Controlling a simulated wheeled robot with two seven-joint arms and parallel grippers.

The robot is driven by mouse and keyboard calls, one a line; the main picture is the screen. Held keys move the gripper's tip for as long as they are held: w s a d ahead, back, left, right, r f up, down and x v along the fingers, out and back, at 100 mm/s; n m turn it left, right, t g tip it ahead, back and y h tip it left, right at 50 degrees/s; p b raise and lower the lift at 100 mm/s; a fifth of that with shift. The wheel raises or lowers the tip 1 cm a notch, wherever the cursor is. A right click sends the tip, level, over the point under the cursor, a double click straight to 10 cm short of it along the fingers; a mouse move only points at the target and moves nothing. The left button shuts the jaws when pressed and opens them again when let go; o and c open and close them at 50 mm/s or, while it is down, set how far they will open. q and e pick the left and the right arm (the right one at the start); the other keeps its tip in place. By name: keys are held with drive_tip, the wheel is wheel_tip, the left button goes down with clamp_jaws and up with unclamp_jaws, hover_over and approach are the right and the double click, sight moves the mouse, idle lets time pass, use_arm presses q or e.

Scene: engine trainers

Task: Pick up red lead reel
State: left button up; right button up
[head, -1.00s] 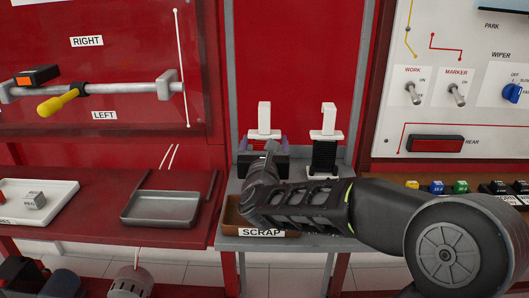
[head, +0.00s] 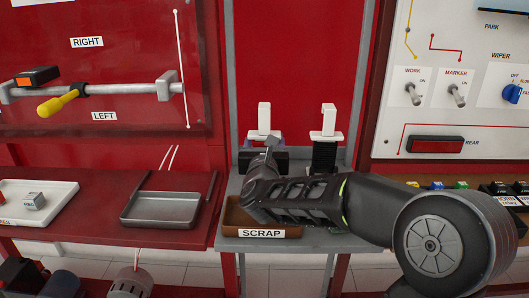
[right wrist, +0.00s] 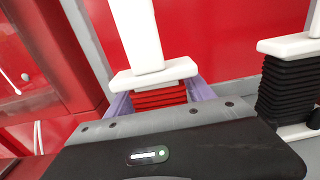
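The red lead reel (right wrist: 160,98) shows red windings under a white flange and upright white post in the right wrist view. In the head view its white top (head: 264,119) stands at the back of the grey bench, its windings mostly hidden by my gripper. My right gripper (right wrist: 160,104) has a purple finger on each side of the windings. I see no clear gap, so it looks shut on the reel, though the fingertips are partly hidden. My left gripper is in neither current view.
A black reel (head: 326,137) with a white top stands close to the right. The brown SCRAP tray (head: 235,218) lies in front, partly under my right arm. A grey metal tray (head: 160,222) and a white tray (head: 65,190) are on the red bench to the left.

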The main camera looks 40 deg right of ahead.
sight(265, 103)
drive_tip(key=c, duration=1.2)
drive_tip(key=shift+o, duration=0.2)
drive_tip(key=shift+r, duration=0.1)
wheel_tip(265, 103, up, 10)
drive_tip(key=p, duration=0.3)
